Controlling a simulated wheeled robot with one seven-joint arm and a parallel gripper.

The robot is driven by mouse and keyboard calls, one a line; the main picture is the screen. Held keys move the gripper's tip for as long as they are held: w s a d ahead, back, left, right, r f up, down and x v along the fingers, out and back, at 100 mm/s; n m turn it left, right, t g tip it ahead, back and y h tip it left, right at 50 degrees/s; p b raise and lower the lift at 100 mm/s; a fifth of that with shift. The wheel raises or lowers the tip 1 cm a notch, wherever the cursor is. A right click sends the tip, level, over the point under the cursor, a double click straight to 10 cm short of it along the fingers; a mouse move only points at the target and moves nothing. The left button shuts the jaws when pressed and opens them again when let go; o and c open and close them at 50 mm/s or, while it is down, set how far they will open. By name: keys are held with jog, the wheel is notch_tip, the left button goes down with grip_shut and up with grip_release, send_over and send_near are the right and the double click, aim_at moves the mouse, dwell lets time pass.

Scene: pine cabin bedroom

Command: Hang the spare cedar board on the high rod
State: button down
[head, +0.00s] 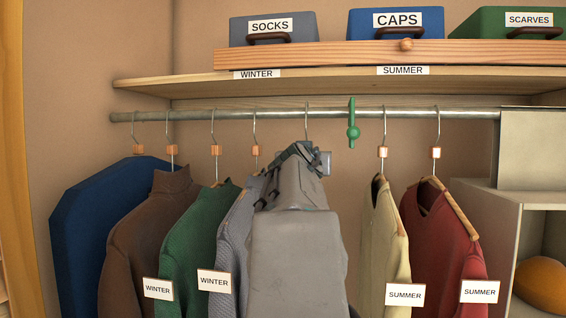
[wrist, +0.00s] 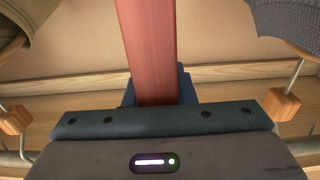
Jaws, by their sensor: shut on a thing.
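The cedar board (wrist: 147,50) is a reddish plank in the wrist view, running away from my jaws. My gripper (wrist: 158,92) is shut on its end; in the head view my gripper (head: 308,158) is just below the rod, and my arm hides the board. The high rod (head: 280,112) crosses the closet under a shelf. A thin wire hook (head: 307,122) rises above my gripper to the rod, left of a green marker (head: 352,130). Its top appears to be at the rod; I cannot tell whether it bears on it.
WINTER-tagged sweaters, including a green one (head: 185,240), hang on the left. A cream garment (head: 380,230) and a red one (head: 440,230) hang on the right, tagged SUMMER. The shelf (head: 190,84) is close above the rod. Shelving (head: 480,195) stands at the right.

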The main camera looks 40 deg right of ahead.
jog(key=shift+f, duration=0.15)
jog(key=c, duration=1.1)
grip_release()
